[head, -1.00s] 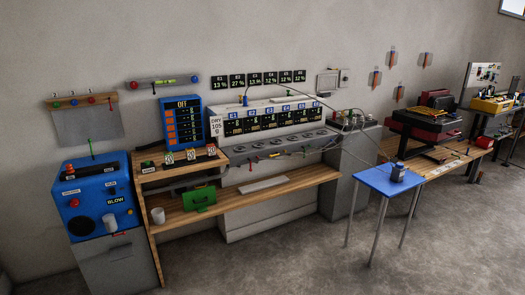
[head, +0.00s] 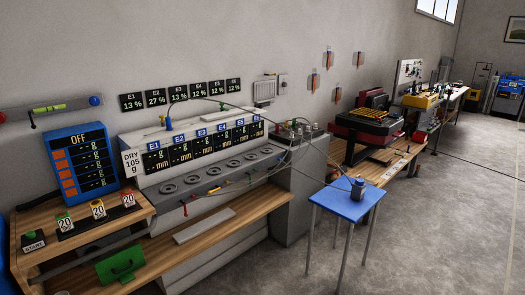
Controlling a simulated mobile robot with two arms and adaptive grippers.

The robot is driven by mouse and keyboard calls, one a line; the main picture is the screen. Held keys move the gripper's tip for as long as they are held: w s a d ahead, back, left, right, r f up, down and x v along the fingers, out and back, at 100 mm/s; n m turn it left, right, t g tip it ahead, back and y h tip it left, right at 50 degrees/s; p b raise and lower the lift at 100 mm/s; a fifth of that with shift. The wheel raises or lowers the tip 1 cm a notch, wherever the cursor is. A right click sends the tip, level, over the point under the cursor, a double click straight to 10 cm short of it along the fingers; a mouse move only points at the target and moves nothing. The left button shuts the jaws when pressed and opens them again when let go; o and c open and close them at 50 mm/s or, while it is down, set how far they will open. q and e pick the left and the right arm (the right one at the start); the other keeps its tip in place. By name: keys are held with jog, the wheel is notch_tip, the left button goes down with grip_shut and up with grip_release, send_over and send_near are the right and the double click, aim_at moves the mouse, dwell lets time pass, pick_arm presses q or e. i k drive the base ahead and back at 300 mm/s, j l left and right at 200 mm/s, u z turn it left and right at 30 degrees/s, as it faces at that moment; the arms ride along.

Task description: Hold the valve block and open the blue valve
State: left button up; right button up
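Neither of my grippers is in view. I cannot tell for certain which thing is the valve block. A small grey-blue block or bottle (head: 357,189) stands on the blue table (head: 331,205), with a thin line running to it. A small blue piece (head: 168,124) sits on top of that machine. No blue valve handle is clearly readable.
A black and red machine (head: 367,122) stands on the bench farther right. Grey floor (head: 440,220) is open to the right of the blue table.

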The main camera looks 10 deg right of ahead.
aim_at(360, 182)
jog(key=i+l+z, duration=0.15)
jog(key=i+z, duration=0.55)
jog(key=z, duration=0.15)
jog(key=i+z, duration=0.4)
